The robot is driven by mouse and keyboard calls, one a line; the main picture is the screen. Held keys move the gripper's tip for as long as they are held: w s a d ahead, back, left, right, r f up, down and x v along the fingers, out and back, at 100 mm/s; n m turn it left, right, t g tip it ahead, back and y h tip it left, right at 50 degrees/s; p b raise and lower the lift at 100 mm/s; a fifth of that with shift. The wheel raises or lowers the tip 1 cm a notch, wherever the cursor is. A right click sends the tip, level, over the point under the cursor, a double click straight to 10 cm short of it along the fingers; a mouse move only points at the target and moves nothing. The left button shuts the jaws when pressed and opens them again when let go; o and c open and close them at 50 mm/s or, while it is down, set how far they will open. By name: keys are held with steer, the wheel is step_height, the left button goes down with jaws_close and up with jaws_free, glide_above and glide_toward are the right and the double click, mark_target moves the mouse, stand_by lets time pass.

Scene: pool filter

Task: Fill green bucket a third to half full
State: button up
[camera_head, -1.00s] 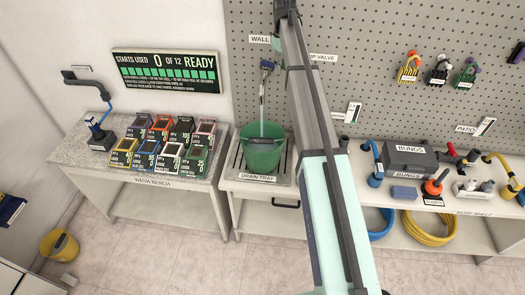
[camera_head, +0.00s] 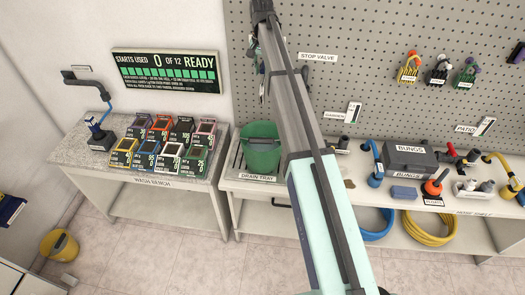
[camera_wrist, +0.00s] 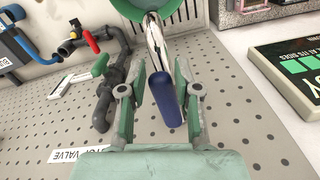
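The green bucket (camera_head: 261,152) stands upright on the drain tray (camera_head: 233,181), below the wall tap (camera_head: 262,88). Its rim also shows at the top of the wrist view (camera_wrist: 130,7). I cannot make out a water level in it. In the wrist view the tap has a silver body (camera_wrist: 154,42) and a blue handle (camera_wrist: 166,100). My gripper (camera_wrist: 160,75) is open, its fingers on both sides of the handle, with a gap on the left and the right finger very close. In the head view my arm mostly hides the gripper.
A sign (camera_head: 165,71) reads 0 of 12 starts used, READY. A yellow bucket (camera_head: 59,246) stands on the floor.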

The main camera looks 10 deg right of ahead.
steer(key=o, duration=1)
steer(key=shift+a, duration=0.15)
steer(key=shift+c, duration=0.2)
steer(key=shift+r, duration=3.5)
steer(key=shift+r, duration=0.1)
step_height(320, 180, up, 12)
